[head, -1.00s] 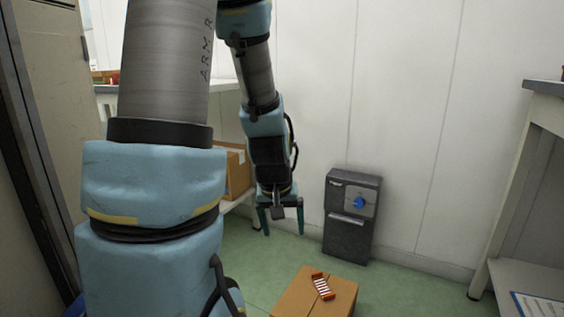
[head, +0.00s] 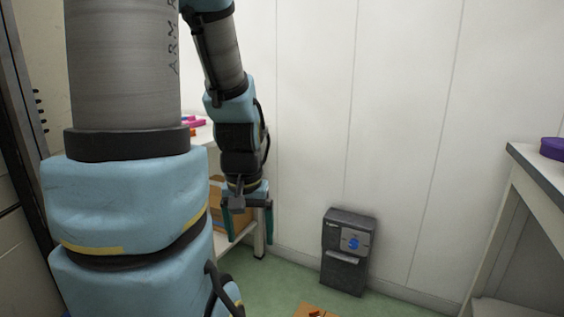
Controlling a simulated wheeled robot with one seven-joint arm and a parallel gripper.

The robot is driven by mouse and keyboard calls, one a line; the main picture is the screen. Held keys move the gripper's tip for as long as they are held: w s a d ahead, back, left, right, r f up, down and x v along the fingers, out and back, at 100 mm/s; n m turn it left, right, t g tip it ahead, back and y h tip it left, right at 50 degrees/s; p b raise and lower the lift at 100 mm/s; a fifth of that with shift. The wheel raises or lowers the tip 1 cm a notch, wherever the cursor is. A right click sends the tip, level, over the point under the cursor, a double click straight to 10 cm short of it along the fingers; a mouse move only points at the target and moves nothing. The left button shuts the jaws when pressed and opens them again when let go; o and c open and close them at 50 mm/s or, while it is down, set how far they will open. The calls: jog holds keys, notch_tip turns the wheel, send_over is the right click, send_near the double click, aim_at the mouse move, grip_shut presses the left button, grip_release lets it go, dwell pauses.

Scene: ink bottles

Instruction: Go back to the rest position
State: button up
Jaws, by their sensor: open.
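My gripper (head: 247,236) hangs with its fingers pointing down, left of the middle in the head view. Its two teal fingers are apart and nothing shows between them. It is in front of a white table's leg and a cardboard box, and to the left of a dark grey box with a blue knob. My blue and grey arm fills much of the left side and hides what lies behind it. No ink bottle can be clearly made out.
The dark box (head: 348,252) stands on the green floor (head: 284,282) against the white wall. A cardboard box (head: 217,200) sits low on the left table. Another carton (head: 308,309) is cut by the bottom edge. A table (head: 534,165) at right holds a purple item (head: 553,148).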

notch_tip(320, 180, up, 20)
jog(key=p, duration=1.7)
jog(key=shift+f, duration=0.2)
